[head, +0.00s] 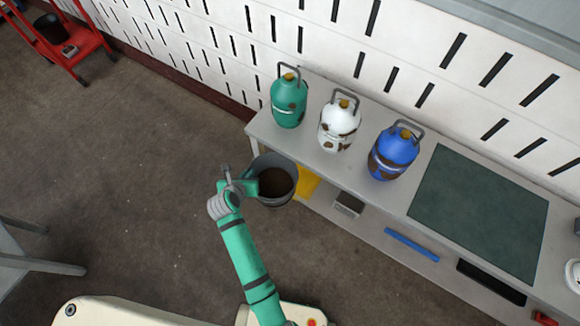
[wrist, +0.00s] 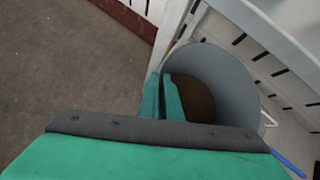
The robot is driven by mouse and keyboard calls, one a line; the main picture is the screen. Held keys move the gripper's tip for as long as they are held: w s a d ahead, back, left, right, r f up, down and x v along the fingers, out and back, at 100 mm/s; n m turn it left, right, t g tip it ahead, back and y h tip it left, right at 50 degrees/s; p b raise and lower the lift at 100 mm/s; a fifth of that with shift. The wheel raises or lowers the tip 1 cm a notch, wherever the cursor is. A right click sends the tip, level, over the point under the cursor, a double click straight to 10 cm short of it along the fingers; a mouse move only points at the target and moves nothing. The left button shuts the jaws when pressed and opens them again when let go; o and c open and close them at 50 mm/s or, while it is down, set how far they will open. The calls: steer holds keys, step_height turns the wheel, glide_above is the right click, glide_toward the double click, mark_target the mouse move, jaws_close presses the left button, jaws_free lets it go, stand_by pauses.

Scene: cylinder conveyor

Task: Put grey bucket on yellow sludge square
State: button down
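The grey bucket (head: 292,196) holds dark brown contents and is at the left end of the workbench. In the wrist view the bucket (wrist: 228,68) opens towards the camera. My green gripper (head: 250,186) is at the bucket's left rim. In the wrist view its fingers (wrist: 162,98) are close together, one inside the bucket and one outside, with the rim between them. The yellow square (head: 308,184) shows just right of the bucket, low by the bench end, partly hidden by the bucket. I cannot tell whether the bucket rests on anything.
The bench (head: 375,190) carries a green canister (head: 289,103), a white canister (head: 339,128) and a blue canister (head: 393,155) above the bucket. Floor to the left is clear.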

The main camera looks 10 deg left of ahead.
mark_target(261, 162)
steer(key=w+f, duration=0.1)
steer(key=w, duration=0.1)
steer(key=w+d+f, duration=0.1)
steer(key=w, duration=0.1)
steer(key=w+d+f, duration=0.1)
steer(key=w+f, duration=0.1)
steer(key=w, duration=0.1)
steer(key=shift+w+d, duration=0.1)
steer(key=shift+d, duration=0.15)
steer(key=w+f, duration=0.1)
steer(key=w+d+f, duration=0.1)
steer(key=w+f, duration=0.1)
steer(key=w+d+f, duration=0.1)
steer(key=f, duration=0.1)
steer(key=shift+w+d+f, duration=0.1)
steer(key=shift+w+f, duration=0.05)
steer(key=shift+f, duration=0.05)
step_height(261, 162, down, 3)
steer(key=shift+w+d+f, duration=0.1)
steer(key=shift+w+d, duration=0.05)
steer(key=c, duration=2)
jaws_free()
steer(key=shift+a, duration=0.2)
steer(key=shift+s, duration=0.2)
